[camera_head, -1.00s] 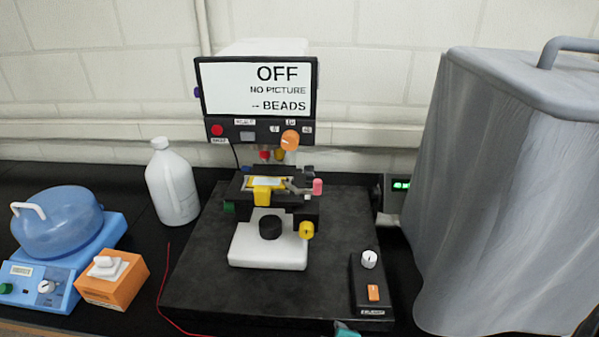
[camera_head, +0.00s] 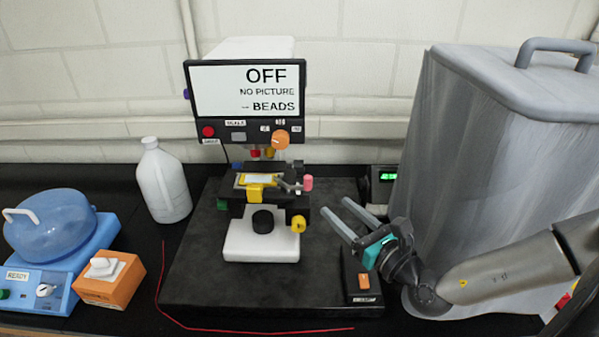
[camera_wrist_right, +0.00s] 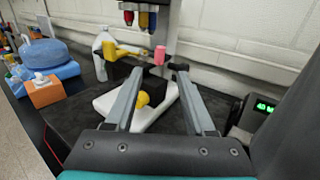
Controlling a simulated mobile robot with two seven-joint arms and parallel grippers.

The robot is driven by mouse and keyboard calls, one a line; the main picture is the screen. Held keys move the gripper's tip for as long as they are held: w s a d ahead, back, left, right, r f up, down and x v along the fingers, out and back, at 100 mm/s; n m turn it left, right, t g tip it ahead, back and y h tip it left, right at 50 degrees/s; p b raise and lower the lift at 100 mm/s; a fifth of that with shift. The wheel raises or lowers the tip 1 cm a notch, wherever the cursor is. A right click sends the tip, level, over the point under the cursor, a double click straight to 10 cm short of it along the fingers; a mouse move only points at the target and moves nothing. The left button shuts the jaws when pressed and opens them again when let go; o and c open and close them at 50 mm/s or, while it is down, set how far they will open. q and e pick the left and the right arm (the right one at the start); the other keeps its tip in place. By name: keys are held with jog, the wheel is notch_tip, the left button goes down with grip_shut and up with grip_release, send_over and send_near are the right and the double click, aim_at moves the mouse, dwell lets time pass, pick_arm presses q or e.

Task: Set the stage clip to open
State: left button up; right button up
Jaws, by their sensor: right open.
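The microscope (camera_head: 262,240) stands on a dark base board with its screen (camera_head: 247,88) reading OFF, NO PICTURE, BEADS. On its stage (camera_head: 240,200) lies a yellow-framed slide (camera_head: 258,180). The stage clip (camera_head: 289,186) is a grey lever with a pink knob (camera_head: 308,183) at the stage's right; its exact setting is hard to tell. The pink knob also shows in the right wrist view (camera_wrist_right: 160,55). My right gripper (camera_head: 333,211) is open and empty, to the right of and nearer than the knob, fingers pointing at the stage. My left gripper is not in view.
A draped grey cover (camera_head: 480,160) with a handle stands at the right. A control box (camera_head: 363,283) with an orange switch sits under my right gripper. A white jug (camera_head: 163,182), an orange box (camera_head: 107,278) and a blue device (camera_head: 45,285) are at the left. A red wire (camera_head: 240,329) runs along the front.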

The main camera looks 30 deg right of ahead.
jog(key=w, duration=0.5)
jog(key=w+p, duration=0.1)
jog(key=w, duration=0.4)
jog(key=w+p, duration=0.1)
jog(key=w, duration=0.4)
jog(key=shift+w+a, duration=0.1)
jog(key=shift+a, duration=0.2)
grip_shut()
